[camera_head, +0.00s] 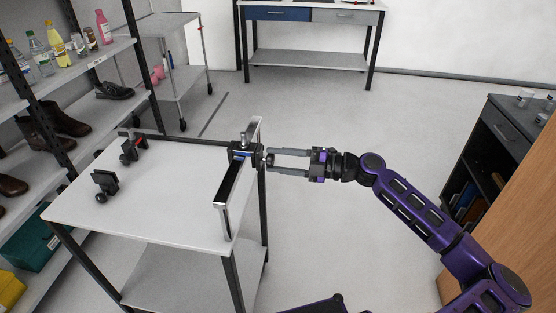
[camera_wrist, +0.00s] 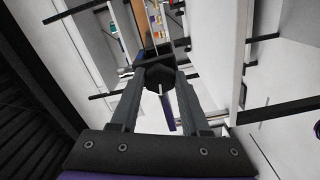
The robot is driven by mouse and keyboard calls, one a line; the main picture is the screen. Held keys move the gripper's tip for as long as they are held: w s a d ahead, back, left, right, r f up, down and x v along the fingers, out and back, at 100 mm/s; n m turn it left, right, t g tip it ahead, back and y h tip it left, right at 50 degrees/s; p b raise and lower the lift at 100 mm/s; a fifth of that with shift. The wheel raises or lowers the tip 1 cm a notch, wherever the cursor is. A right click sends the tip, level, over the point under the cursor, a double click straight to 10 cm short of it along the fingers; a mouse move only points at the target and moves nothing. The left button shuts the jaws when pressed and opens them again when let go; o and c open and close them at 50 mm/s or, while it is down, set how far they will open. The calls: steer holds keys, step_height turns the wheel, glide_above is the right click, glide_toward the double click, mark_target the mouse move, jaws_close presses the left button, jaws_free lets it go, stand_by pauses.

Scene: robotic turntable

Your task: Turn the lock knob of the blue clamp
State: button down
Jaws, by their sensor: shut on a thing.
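The blue clamp (camera_head: 240,151) is a dark clamp body with a small blue patch, mounted on a chrome bar at the right edge of the white table. Its dark lock knob (camera_wrist: 158,79) faces my gripper and sits between the fingertips in the wrist view. My gripper (camera_head: 269,160) reaches in from the right, level with the clamp, with its two fingers shut on the knob. The knob is small and partly covered by the fingers in the head view, so its turn angle cannot be told.
The white table (camera_head: 165,205) also holds a clamp with red on it (camera_head: 132,149) and a dark clamp (camera_head: 105,184) at the left. A shelf rack (camera_head: 95,62) with bottles and shoes stands at left. A wooden cabinet (camera_head: 525,180) stands at right. Open floor lies behind my arm.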

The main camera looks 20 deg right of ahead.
steer(key=shift+c, duration=1.9)
jaws_free()
steer(key=v, duration=1.7)
steer(key=shift+d, duration=0.2)
